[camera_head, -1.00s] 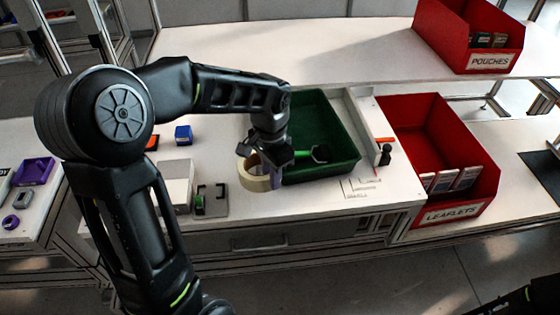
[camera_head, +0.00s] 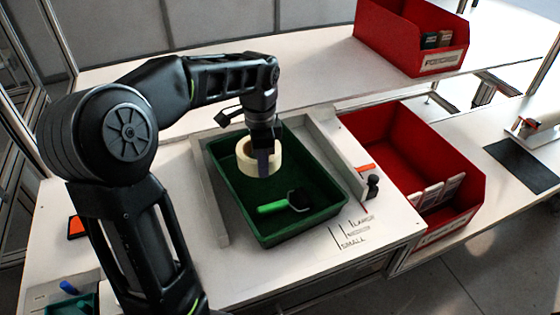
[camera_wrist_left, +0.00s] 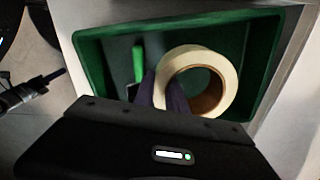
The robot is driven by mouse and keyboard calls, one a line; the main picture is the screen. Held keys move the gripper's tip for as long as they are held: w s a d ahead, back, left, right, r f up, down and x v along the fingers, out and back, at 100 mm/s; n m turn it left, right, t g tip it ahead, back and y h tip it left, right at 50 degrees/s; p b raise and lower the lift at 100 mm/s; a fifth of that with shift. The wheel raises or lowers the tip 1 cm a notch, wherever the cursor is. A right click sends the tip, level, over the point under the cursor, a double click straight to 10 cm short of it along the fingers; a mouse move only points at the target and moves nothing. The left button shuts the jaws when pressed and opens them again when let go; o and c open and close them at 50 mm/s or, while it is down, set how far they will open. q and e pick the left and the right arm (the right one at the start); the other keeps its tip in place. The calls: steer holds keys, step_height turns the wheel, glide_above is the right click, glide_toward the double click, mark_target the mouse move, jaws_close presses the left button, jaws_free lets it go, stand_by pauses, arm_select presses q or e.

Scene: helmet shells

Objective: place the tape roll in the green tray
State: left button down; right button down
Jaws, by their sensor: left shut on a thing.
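The cream tape roll (camera_head: 259,160) is held by my left gripper (camera_head: 263,160) over the back part of the green tray (camera_head: 230,207). In the left wrist view, the roll (camera_wrist_left: 222,63) sits at the fingertips of my left gripper (camera_wrist_left: 165,88), with the tray (camera_wrist_left: 95,60) beneath it. The fingers are shut on the roll's wall. I cannot tell how far the roll is above the tray floor. A green-handled tool (camera_head: 283,204) lies in the tray; its handle also shows in the left wrist view (camera_wrist_left: 138,62). My right gripper is not in view.
Low light-coloured rails (camera_head: 210,195) stand beside the tray. A red bin with leaflets (camera_head: 415,150) stands to its right. Another red bin (camera_head: 400,35) is on the back shelf. A small black knob-like item (camera_head: 373,186) stands right of the tray.

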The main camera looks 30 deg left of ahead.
arm_select(q)
steer(key=shift+s+d+r+m, duration=0.15)
steer(key=shift+d+m, duration=0.05)
steer(key=shift+m, duration=0.1)
glide_above(265, 201)
steer(key=shift+f, duration=3.2)
steer(key=shift+f, duration=0.1)
steer(key=shift+f, duration=1.75)
